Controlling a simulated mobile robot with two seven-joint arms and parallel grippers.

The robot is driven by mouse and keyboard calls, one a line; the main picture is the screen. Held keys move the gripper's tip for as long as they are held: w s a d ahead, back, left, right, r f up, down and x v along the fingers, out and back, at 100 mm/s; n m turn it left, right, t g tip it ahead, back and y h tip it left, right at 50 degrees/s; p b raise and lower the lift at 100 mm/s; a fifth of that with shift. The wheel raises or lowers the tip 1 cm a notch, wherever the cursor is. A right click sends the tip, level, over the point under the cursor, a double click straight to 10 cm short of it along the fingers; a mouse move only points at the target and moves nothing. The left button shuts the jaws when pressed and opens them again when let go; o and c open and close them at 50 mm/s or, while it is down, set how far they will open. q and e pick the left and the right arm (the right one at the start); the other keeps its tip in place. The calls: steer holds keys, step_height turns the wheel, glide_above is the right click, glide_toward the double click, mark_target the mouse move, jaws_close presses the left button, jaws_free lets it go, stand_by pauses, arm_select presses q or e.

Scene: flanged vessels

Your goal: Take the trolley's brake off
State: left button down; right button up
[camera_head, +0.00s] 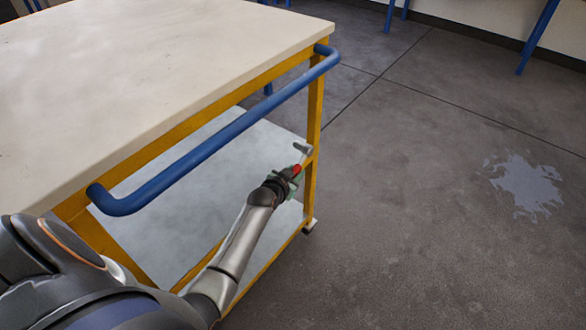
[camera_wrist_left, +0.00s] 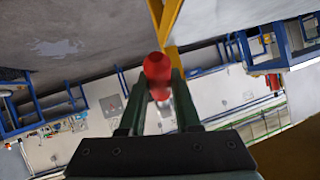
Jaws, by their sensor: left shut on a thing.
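The trolley (camera_head: 130,60) has a cream top, a yellow frame and a blue push handle (camera_head: 230,125). A short grey lever (camera_head: 303,149) with a red knob (camera_head: 297,169) sits by its near right yellow post. My left gripper (camera_head: 291,174) reaches below the handle and is shut on the red knob. In the left wrist view the red knob (camera_wrist_left: 157,67) sits between the fingertips of my left gripper (camera_wrist_left: 158,80), and the fingers hide part of it. My right gripper is not in view.
The trolley's grey lower shelf (camera_head: 170,240) lies behind my forearm. A caster (camera_head: 309,226) stands under the post. A pale wet-looking patch (camera_head: 527,184) lies on the floor at right. The floor between is clear. Blue legs (camera_head: 538,35) stand by the wall.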

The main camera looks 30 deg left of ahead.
arm_select(q)
steer(key=r+g+p, duration=0.1)
steer(key=p, duration=0.2)
steer(key=r+g+p, duration=0.1)
steer(key=p, duration=0.2)
steer(key=shift+s+r+g+p, duration=0.3)
steer(key=shift+s+r, duration=0.05)
steer(key=shift+r, duration=0.05)
steer(key=g+p, duration=0.1)
steer(key=r+g+p, duration=0.1)
steer(key=p, duration=0.1)
steer(key=shift+s+a+m, duration=0.1)
steer(key=shift+m, duration=0.2)
steer(key=shift+r+g+p, duration=0.25)
steer(key=shift+g+p, duration=0.65)
steer(key=shift+p, duration=0.15)
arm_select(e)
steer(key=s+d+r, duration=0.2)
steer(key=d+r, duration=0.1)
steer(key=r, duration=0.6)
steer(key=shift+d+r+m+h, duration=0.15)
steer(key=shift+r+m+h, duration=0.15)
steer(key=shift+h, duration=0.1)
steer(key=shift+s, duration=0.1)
arm_select(q)
steer(key=c, duration=0.6)
jaws_free()
steer(key=shift+s, duration=0.1)
